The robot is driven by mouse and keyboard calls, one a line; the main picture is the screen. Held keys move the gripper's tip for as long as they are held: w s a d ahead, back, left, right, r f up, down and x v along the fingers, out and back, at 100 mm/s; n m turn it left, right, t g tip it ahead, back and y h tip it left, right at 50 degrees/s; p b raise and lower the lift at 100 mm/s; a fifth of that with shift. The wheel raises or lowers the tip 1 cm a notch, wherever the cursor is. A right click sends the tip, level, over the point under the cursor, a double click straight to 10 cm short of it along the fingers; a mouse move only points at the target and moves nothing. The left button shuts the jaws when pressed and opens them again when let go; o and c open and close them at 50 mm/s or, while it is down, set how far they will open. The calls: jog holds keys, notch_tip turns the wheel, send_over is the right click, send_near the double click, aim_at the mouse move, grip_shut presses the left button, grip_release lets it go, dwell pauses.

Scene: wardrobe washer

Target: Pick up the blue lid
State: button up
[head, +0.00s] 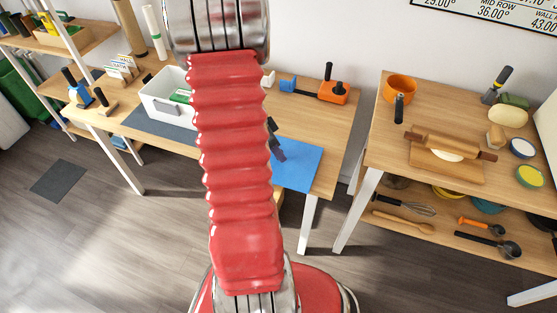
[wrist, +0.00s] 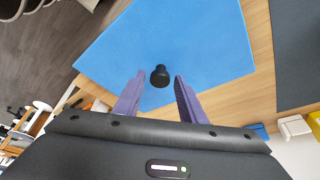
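The blue lid is a flat blue rectangle (wrist: 205,40) with a round black knob (wrist: 160,75) in the wrist view. In the head view the lid (head: 300,168) lies on the wooden table near its right front corner, partly hidden by my arm. My gripper (wrist: 159,75) is open, and its two purple fingers appear on either side of the knob, with visible gaps. How far the fingertips are above the lid is hard to tell. In the head view my gripper (head: 275,140) is a small dark shape, mostly hidden behind my red arm.
An orange and black tool (head: 333,92) and a blue object (head: 287,86) lie at the back. A second table (head: 385,140) at the right holds a rolling pin (head: 450,145) and an orange pot (head: 400,87).

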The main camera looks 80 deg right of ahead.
grip_shut()
dwell(0.6)
notch_tip(320, 180, up, 10)
dwell(0.6)
jog(key=shift+w, duration=0.1)
dwell(0.4)
